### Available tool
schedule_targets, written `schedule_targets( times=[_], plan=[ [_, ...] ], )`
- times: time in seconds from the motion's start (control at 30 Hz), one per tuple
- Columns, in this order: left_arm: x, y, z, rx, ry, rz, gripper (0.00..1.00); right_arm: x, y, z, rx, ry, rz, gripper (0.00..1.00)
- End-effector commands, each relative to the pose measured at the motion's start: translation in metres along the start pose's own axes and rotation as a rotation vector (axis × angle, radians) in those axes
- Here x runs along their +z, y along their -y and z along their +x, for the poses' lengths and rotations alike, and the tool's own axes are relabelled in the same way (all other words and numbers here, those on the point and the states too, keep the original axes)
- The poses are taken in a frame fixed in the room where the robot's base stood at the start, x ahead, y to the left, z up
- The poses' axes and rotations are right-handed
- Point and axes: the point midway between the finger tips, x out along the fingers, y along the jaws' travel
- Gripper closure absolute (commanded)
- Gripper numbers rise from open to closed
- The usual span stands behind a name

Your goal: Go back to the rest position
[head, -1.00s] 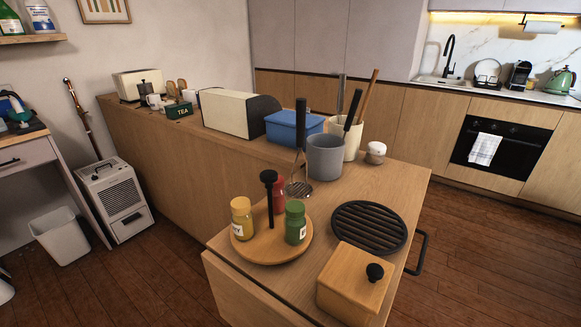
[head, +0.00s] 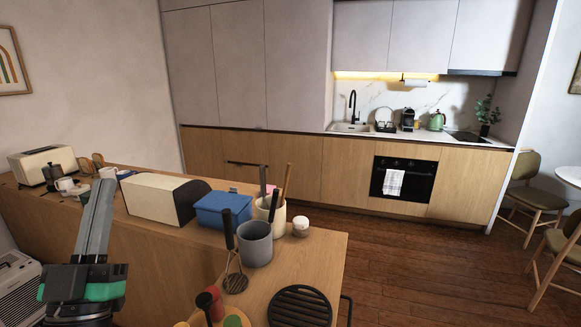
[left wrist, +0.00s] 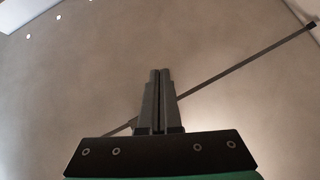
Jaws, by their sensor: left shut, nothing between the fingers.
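My left gripper (head: 98,208) stands upright at the lower left of the head view, in front of the wooden counter, fingers pointing up. In the left wrist view its two dark fingers (left wrist: 158,75) lie together with nothing between them. Behind them that view shows a plain greyish-beige surface with a thin dark bar crossing it. My right gripper is in neither view.
The wooden counter (head: 180,245) carries a bread box (head: 150,198), a blue box (head: 223,209), a grey utensil pot (head: 256,245) and a black round trivet (head: 299,307). A white appliance (head: 18,285) stands at lower left. Open floor (head: 400,255) lies right of the counter.

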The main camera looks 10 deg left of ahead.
Motion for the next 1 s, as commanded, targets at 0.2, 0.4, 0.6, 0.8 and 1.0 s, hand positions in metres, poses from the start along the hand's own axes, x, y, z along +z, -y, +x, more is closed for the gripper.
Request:
schedule_targets(
  times=[0.2, 0.4, 0.6, 0.8, 1.0],
  plan=[
    [-0.154, -0.068, 0.035, 0.13, -0.012, -0.211, 1.0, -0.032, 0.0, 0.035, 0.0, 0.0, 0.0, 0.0],
    [-0.237, -0.092, 0.066, 0.219, 0.001, -0.27, 1.0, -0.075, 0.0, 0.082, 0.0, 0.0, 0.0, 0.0],
    [-0.292, -0.089, 0.127, 0.217, 0.002, -0.269, 1.0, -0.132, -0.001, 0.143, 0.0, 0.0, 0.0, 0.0],
    [-0.357, -0.086, 0.2, 0.216, 0.003, -0.268, 1.0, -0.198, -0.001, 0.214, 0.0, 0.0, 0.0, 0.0],
    [-0.418, -0.084, 0.268, 0.215, 0.004, -0.268, 1.0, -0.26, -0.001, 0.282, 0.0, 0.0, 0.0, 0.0]
  ],
)
